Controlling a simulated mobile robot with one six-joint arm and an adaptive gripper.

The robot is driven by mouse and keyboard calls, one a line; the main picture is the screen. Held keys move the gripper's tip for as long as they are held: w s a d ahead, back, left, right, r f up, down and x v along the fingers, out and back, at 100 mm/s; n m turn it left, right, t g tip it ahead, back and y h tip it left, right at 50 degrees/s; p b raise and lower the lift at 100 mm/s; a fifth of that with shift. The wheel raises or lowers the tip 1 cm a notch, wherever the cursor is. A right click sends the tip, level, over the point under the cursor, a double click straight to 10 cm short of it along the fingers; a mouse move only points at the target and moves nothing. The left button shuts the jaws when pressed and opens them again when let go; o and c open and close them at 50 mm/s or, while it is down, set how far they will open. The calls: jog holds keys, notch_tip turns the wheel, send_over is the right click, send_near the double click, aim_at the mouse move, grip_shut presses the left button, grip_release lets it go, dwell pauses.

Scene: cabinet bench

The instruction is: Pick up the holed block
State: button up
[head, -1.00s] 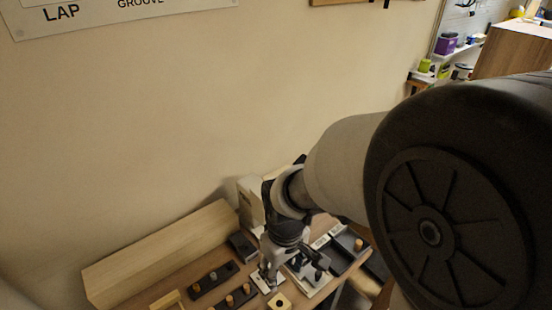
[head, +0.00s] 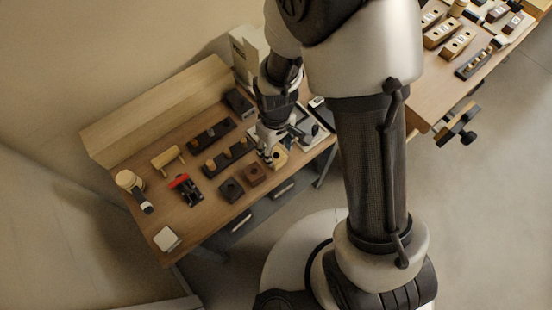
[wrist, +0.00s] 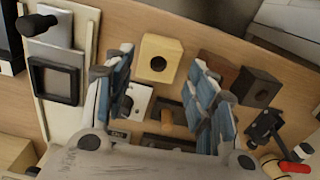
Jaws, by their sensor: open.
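A pale yellow wooden block with a round dark hole (wrist: 159,58) lies on the bench. In the wrist view it sits at top centre, between the lines of my fingers. It also shows in the head view (head: 280,158), beside my fingertips. My gripper (wrist: 162,62) is open, its blue-padded fingers spread left and right with nothing held. In the head view my gripper (head: 270,152) is low over the bench, pointing down. A brown block (wrist: 214,66) and a near-black block with a hole (wrist: 255,88) lie to the right of the pale one in the wrist view.
The bench (head: 205,212) also carries dark trays with knobs (head: 211,136), a red-and-black tool (head: 186,188), a wooden handled piece (head: 167,157) and a white square (head: 166,239). A long wooden beam (head: 155,110) lines the back. Another laden bench stands at upper right.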

aim_at(276, 157)
notch_tip(276, 157, down, 5)
jog(key=b, duration=0.2)
jog(key=shift+w+f+b, duration=0.1)
jog(key=shift+f+b, duration=0.1)
jog(key=shift+b, duration=0.1)
jog(key=shift+r, duration=0.1)
jog(key=shift+c, duration=0.4)
jog(key=c, duration=0.7)
jog(key=shift+r, duration=0.1)
jog(key=shift+c, duration=0.3)
